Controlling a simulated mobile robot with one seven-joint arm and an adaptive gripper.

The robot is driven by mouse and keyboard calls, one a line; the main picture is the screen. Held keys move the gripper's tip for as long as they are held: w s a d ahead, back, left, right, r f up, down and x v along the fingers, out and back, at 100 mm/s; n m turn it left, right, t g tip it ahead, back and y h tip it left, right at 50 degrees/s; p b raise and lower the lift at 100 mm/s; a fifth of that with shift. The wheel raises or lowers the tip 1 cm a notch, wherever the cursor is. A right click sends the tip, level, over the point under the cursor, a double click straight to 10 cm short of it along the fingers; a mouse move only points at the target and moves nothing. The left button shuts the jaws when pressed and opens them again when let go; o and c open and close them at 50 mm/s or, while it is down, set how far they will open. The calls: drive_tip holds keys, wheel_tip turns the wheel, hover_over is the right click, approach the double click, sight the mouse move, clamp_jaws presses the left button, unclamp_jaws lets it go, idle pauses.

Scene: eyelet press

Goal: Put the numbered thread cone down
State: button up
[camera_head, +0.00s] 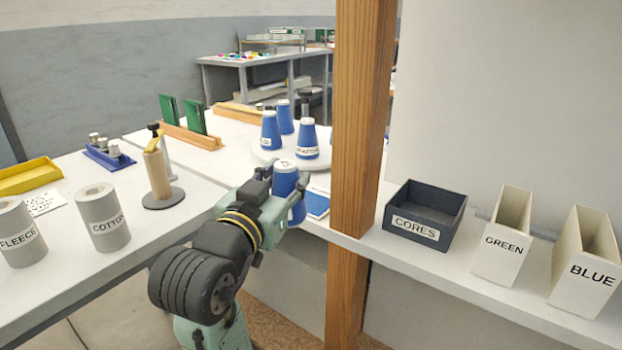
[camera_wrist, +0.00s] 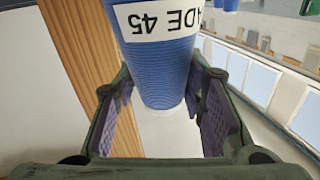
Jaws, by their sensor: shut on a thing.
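A blue thread cone (camera_head: 285,182) is held between the fingers of my gripper (camera_head: 284,178), just in front of the white round stand. In the wrist view the same cone (camera_wrist: 160,70) sits between both finger pads of my gripper (camera_wrist: 163,100). Several other blue cones, such as the front labelled one (camera_head: 308,140), stand on the white round stand (camera_head: 320,163).
A wooden post (camera_head: 356,120) rises close to the right of my gripper. A blue flat item (camera_head: 317,204) lies beside the cone. A dark CORES box (camera_head: 424,215) and cream GREEN (camera_head: 503,245) and BLUE (camera_head: 588,270) bins stand right. A stamp-like tool (camera_head: 160,175) stands left.

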drive_tip(key=shift+w+d+f+p, duration=0.2)
drive_tip(key=shift+w+d+f, duration=0.55)
drive_tip(key=shift+w, duration=1.4)
drive_tip(key=shift+w+d+f+p, duration=0.2)
drive_tip(key=shift+w+d+f, duration=0.55)
drive_tip(key=shift+w, duration=1.4)
drive_tip(key=shift+w+d+f+p, duration=0.2)
drive_tip(key=shift+w+d+f, duration=0.55)
drive_tip(key=shift+w, duration=1.4)
drive_tip(key=shift+a+f, duration=0.15)
drive_tip(key=shift+f, duration=0.1)
drive_tip(key=o, duration=1.2)
